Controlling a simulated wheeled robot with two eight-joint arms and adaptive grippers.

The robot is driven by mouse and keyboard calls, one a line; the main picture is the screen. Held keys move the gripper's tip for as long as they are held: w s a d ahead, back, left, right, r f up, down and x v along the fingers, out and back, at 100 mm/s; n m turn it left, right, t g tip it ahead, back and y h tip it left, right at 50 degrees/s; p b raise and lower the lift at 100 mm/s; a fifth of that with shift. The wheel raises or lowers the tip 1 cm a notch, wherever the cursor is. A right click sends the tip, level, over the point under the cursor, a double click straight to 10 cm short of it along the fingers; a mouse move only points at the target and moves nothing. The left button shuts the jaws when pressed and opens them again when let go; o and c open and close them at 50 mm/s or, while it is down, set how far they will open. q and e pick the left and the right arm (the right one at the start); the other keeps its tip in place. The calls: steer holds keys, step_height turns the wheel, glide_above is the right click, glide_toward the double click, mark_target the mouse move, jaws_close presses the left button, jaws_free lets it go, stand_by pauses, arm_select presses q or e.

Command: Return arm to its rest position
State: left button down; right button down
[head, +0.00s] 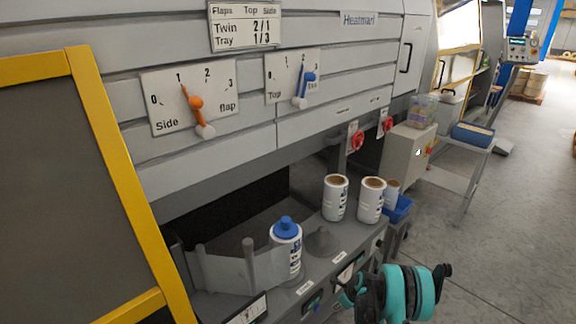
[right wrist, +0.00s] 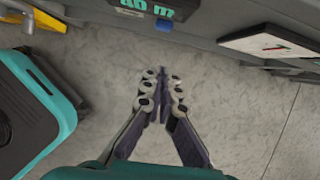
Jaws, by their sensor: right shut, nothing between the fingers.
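My right gripper (right wrist: 162,92) shows in the right wrist view with its two fingers shut together and nothing between them, above the bare grey floor. In the head view my right arm and wrist (head: 400,292), teal and black, are at the lower right, in front of the console. The fingers are mostly hidden there. My left gripper is in neither view.
Above are the Side dial (head: 190,97) and Top dial (head: 293,76). A yellow-framed door (head: 118,165) stands at left. Open floor (head: 500,235) lies right.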

steer(key=s+a+r+n, duration=0.1)
steer(key=s+r+n, duration=0.25)
steer(key=r, duration=0.65)
steer(key=s+a+r+n+t+h, duration=0.1)
steer(key=s+a+r+n, duration=0.1)
steer(key=r+n, duration=0.5)
steer(key=s+a+r+n, duration=0.1)
steer(key=s+r+n, duration=0.15)
steer(key=r, duration=0.95)
steer(key=s+a+r+n+t, duration=0.1)
steer(key=s+r+n, duration=0.2)
steer(key=s+n, duration=0.4)
steer(key=s+a+r+n+t+h, duration=0.1)
steer(key=s+r+n, duration=0.3)
steer(key=s+n, duration=0.4)
steer(key=s+a, duration=0.1)
steer(key=s, duration=0.6)
steer(key=shift+s+r+t+h, duration=0.15)
steer(key=shift+r+t+h, duration=0.15)
